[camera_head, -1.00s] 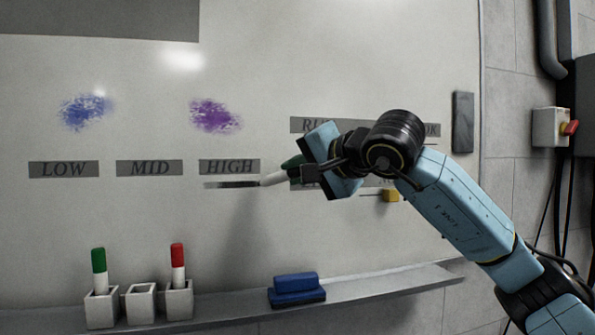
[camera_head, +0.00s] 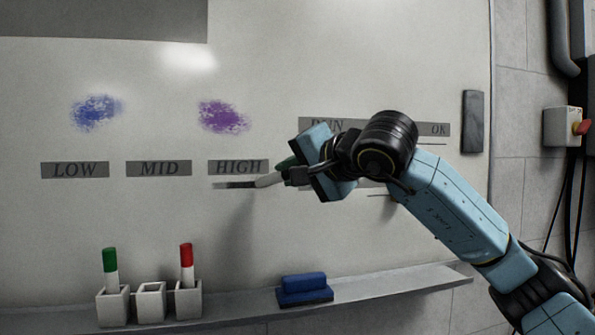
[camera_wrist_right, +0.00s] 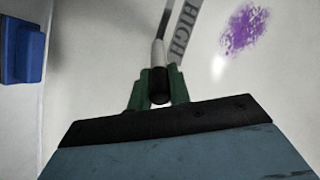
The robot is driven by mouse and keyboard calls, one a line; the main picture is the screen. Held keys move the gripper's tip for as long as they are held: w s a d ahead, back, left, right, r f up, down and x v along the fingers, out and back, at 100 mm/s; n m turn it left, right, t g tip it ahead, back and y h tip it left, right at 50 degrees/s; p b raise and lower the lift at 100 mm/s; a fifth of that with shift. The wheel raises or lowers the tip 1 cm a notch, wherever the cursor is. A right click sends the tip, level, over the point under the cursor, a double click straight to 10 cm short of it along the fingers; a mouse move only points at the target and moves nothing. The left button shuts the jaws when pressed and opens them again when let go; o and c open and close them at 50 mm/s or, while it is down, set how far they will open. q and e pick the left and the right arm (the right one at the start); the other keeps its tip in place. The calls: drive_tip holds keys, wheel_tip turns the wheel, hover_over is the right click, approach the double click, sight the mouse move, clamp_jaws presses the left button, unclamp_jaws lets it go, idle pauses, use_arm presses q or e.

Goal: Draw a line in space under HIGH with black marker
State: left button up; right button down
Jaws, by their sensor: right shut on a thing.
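The HIGH label (camera_head: 238,167) is a grey strip on the whiteboard, below a purple smudge. A short dark line (camera_head: 232,185) lies just under it. My right gripper (camera_head: 288,175) is shut on a white marker (camera_head: 267,180) with a black end, and the marker's tip points left at the right end of the line. In the wrist view the marker (camera_wrist_right: 158,60) sits between the green fingers (camera_wrist_right: 158,92), its far end beside the HIGH label (camera_wrist_right: 182,32). Whether the tip touches the board is hard to tell. My left gripper is not in view.
LOW (camera_head: 75,170) and MID (camera_head: 159,168) labels are to the left. A ledge (camera_head: 390,284) below carries a blue eraser (camera_head: 304,289) and white holders (camera_head: 151,302), with a green-capped marker (camera_head: 110,266) and a red-capped marker (camera_head: 187,264). The middle holder is empty.

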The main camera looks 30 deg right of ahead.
drive_tip(key=shift+a, duration=0.2)
drive_tip(key=shift+w+a, duration=0.25)
drive_tip(key=shift+a, duration=0.3)
drive_tip(key=shift+a, duration=0.15)
drive_tip(key=shift+w+a, duration=0.15)
drive_tip(key=shift+a, duration=0.4)
drive_tip(key=shift+p, duration=0.3)
drive_tip(key=shift+w+a, duration=0.2)
drive_tip(key=shift+a, duration=0.45)
drive_tip(key=shift+w+a, duration=0.15)
drive_tip(key=shift+a, duration=0.5)
